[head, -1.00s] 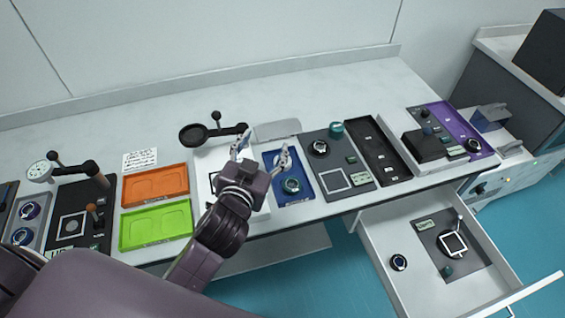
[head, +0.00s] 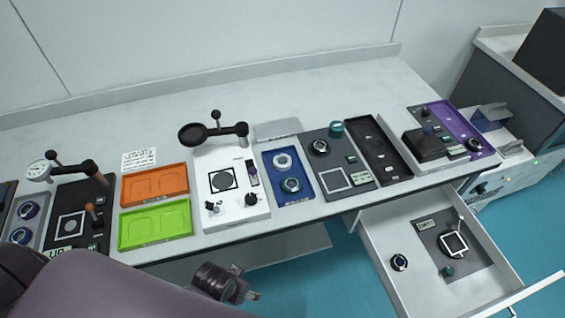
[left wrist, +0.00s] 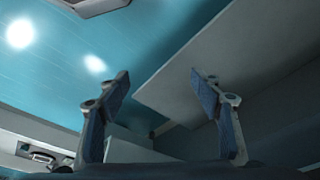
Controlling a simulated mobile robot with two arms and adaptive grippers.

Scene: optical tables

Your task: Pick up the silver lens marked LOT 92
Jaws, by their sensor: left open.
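Several round lenses are in the head view, but their markings are too small to read, so I cannot tell which is LOT 92. A silver-ringed lens (head: 283,161) and a darker lens (head: 291,185) lie in the blue tray (head: 305,198). Other lenses lie in the grey tray at far left (head: 28,210), in the purple tray (head: 473,145) and in the open drawer (head: 399,262). My left gripper (head: 246,294) is in front of the table's front edge, away from the lenses. In the left wrist view its fingers (left wrist: 160,88) are apart and empty. My right gripper is out of view.
A white station (head: 240,211) with a dark arm stands left of the blue tray. Orange (head: 153,197) and green (head: 154,240) trays lie further left. The drawer (head: 399,292) sticks out at lower right. The table's back strip is clear.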

